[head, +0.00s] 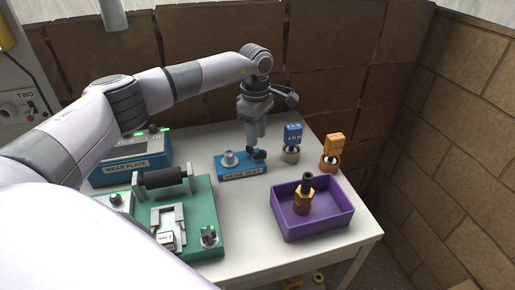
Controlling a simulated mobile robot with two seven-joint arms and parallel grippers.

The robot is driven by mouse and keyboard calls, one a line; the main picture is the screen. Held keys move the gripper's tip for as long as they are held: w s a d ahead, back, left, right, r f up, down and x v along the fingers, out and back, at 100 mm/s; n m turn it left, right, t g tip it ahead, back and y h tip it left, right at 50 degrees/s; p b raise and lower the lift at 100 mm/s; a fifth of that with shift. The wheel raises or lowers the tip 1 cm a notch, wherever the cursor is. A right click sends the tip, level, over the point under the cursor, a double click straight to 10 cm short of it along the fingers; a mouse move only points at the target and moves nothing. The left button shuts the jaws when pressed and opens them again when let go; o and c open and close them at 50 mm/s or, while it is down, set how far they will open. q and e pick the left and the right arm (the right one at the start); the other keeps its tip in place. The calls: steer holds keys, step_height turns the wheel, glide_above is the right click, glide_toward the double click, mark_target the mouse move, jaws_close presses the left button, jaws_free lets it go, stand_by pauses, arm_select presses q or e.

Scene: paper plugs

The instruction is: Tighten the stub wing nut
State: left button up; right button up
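My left arm reaches in from the left and my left gripper (257,153) points down at the right end of a small blue block (243,172), whose label seems to read "HOSE TEST". The dark fingertips are close to the block's top; whether they touch or hold anything is too small to tell. A grey round fitting (230,158) stands on the left part of the block. A small dark knob on a light round base (209,238) sits on the green fixture (205,190) at the front. I cannot tell which part is the stub wing nut. My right gripper is out of view.
A purple tray (334,222) holds a brass fitting (303,203) with a dark cylinder. A blue tagged plug (292,136) and an orange one (333,146) stand behind it. A blue "WEAR PLATE" box (128,169) is at left. Brick walls close the back and right.

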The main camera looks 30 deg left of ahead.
mark_target(256, 148)
arm_select(q)
steer(key=shift+f, duration=0.2)
stand_by(0.3)
steer(key=shift+f+b, duration=1.25)
steer(key=shift+f, duration=0.65)
jaws_close()
